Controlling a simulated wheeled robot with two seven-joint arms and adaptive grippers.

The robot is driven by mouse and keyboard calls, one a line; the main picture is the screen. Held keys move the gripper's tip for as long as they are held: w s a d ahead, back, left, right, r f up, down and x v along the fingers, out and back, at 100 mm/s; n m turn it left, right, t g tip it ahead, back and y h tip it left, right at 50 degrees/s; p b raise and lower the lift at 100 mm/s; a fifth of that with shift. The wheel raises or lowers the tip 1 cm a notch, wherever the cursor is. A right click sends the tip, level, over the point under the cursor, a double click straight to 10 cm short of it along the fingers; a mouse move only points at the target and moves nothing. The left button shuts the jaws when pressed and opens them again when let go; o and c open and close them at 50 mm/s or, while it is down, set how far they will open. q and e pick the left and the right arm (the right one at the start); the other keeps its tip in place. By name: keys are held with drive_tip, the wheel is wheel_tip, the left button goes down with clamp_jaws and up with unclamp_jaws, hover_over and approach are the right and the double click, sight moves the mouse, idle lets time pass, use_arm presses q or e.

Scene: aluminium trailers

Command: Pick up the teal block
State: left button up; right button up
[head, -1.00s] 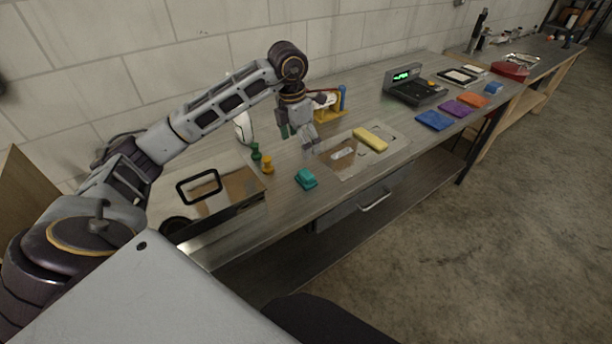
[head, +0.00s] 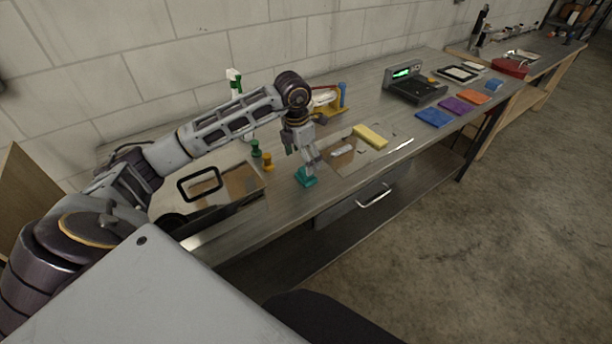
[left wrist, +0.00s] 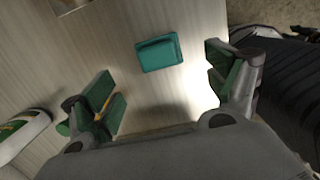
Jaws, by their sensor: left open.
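The teal block (head: 305,179) lies on the workbench near its front edge in the head view. In the left wrist view the teal block (left wrist: 159,53) lies flat on the bench, ahead of and between the spread fingers. My left gripper (head: 308,165) is just above the block in the head view and hides part of it. In the left wrist view my left gripper (left wrist: 165,85) is open and empty, with green pads on both sides. My right gripper does not show.
A yellow block (head: 370,136) lies on a panel to the right. A dark box with a black handle (head: 200,184) is at the left. A scale (head: 414,86) and coloured pads stand farther right.

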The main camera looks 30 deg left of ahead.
sight(301, 176)
use_arm(q)
drive_tip(key=shift+w+f, duration=0.1)
drive_tip(key=shift+f, duration=0.5)
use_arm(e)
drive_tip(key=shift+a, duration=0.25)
use_arm(q)
drive_tip(key=shift+f, duration=0.1)
drive_tip(key=shift+w+d+f+p, duration=0.1)
drive_tip(key=shift+w+f+p, duration=0.15)
drive_tip(key=shift+f, duration=0.7)
drive_tip(key=shift+w+d+f+p, duration=0.1)
drive_tip(key=shift+w+f+p, duration=0.15)
drive_tip(key=shift+f, duration=1.25)
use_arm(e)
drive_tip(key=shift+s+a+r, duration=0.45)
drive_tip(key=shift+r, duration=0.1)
use_arm(q)
drive_tip(key=shift+c, duration=0.3)
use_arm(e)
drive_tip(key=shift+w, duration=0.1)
use_arm(q)
drive_tip(key=c, duration=1.1)
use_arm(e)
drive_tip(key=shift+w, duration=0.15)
